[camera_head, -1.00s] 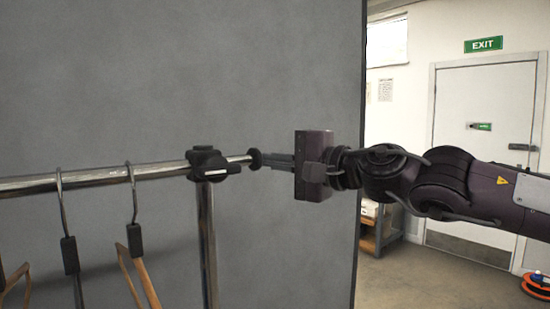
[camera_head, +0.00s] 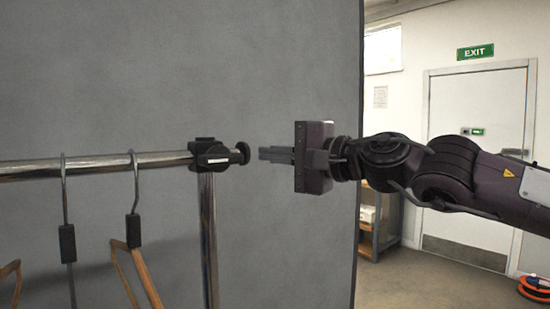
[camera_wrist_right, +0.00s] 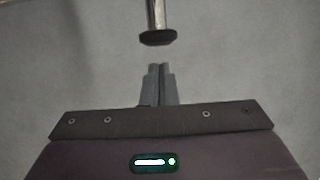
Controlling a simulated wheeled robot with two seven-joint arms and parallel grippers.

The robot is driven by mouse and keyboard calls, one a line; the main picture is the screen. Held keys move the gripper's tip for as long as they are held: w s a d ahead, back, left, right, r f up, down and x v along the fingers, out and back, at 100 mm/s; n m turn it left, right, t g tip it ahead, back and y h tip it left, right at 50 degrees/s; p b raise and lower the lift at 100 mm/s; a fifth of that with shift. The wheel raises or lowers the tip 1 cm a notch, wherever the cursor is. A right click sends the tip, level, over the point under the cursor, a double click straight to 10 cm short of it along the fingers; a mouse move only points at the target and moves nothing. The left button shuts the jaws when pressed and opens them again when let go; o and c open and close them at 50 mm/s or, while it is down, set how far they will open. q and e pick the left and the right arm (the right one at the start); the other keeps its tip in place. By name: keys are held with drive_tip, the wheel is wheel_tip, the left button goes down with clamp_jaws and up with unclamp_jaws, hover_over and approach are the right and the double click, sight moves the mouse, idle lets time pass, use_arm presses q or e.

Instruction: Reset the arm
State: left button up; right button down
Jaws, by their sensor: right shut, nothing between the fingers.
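My right gripper (camera_head: 262,154) is shut and empty in the head view, its arm reaching in from the right. Its fingers point left at the black end cap (camera_head: 241,153) of the clothes rail, with a small gap between them. In the right wrist view my right gripper (camera_wrist_right: 159,66) shows its two fingers together, just short of the rail's end cap (camera_wrist_right: 157,38). My left gripper is not in view.
The metal clothes rail (camera_head: 100,163) with a black clamp (camera_head: 210,154) on an upright (camera_head: 209,240) carries hangers (camera_head: 135,235) at left. A grey panel (camera_head: 290,60) stands behind. At right are a white door (camera_head: 480,120), a shelf (camera_head: 380,225) and an orange cable reel (camera_head: 535,288).

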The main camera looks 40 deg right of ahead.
drive_tip(key=b+v, duration=0.3)
drive_tip(key=v, duration=0.3)
drive_tip(key=shift+s, duration=0.3)
